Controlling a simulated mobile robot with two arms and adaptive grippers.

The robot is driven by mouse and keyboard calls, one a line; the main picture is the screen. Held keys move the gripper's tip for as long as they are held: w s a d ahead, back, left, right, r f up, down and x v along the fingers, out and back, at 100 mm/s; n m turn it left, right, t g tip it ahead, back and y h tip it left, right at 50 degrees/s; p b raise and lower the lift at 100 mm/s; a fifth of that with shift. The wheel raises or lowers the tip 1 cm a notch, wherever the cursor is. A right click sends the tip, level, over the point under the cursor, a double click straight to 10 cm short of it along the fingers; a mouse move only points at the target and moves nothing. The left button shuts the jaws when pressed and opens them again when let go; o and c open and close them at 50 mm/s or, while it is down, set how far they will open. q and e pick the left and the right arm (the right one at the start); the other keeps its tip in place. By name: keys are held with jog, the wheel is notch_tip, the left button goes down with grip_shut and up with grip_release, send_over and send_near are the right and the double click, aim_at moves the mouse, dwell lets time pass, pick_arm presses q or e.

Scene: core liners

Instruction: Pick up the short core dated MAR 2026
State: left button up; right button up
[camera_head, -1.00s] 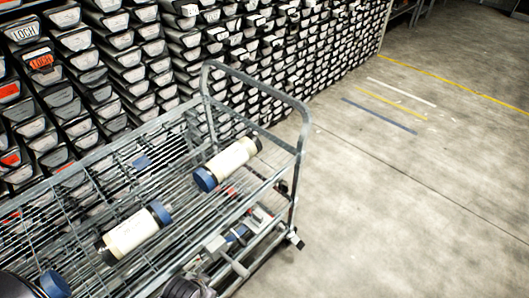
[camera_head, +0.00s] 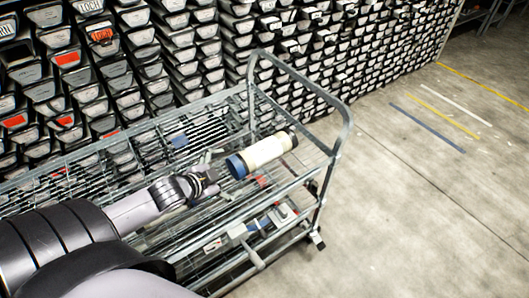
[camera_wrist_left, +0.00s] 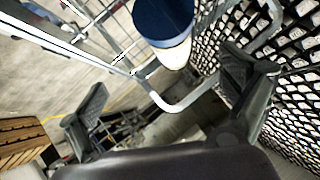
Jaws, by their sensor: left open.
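A short cream core (camera_head: 265,152) with a blue cap on its near left end and a dark cap on its far end lies on the top wire shelf of the cart. No date is legible on it. My left gripper (camera_head: 210,172) is just left of the blue cap, apart from it. In the left wrist view, the core's blue cap and pale body (camera_wrist_left: 175,55) show at the top, beyond the open, empty fingers of the left gripper (camera_wrist_left: 165,98). The other cores seen earlier are not visible; my left arm covers much of the cart's near left part. My right gripper is out of view.
The grey wire cart (camera_head: 345,125) has a raised tubular handle at its right end, close to the core. Its lower shelf holds small items (camera_head: 270,222). Stacked core trays (camera_head: 130,60) form a wall behind. Open concrete floor (camera_head: 430,210) lies to the right.

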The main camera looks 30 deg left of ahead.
aim_at(254, 154)
pick_arm(q)
jog(key=shift+m+t, duration=0.4)
jog(key=w+f, duration=0.1)
jog(key=w, duration=0.2)
jog(key=w+f+p, duration=0.1)
jog(key=w, duration=0.3)
jog(key=w+f, duration=0.1)
jog(key=w, duration=0.3)
jog(key=shift+w+f, duration=0.35)
jog(key=shift+w, duration=0.2)
jog(key=shift+w+d+f+p, duration=0.15)
jog(key=shift+w+f+p, duration=0.1)
jog(key=shift+w+p, duration=0.2)
jog(key=shift+d+p+x, duration=0.15)
jog(key=shift+x, duration=0.9)
jog(key=shift+d+p+x, duration=0.1)
jog(key=shift+p+x, duration=0.05)
jog(key=shift+x, duration=0.9)
jog(key=shift+s+f, duration=0.1)
jog(key=shift+f, duration=0.1)
jog(key=shift+c, duration=0.3)
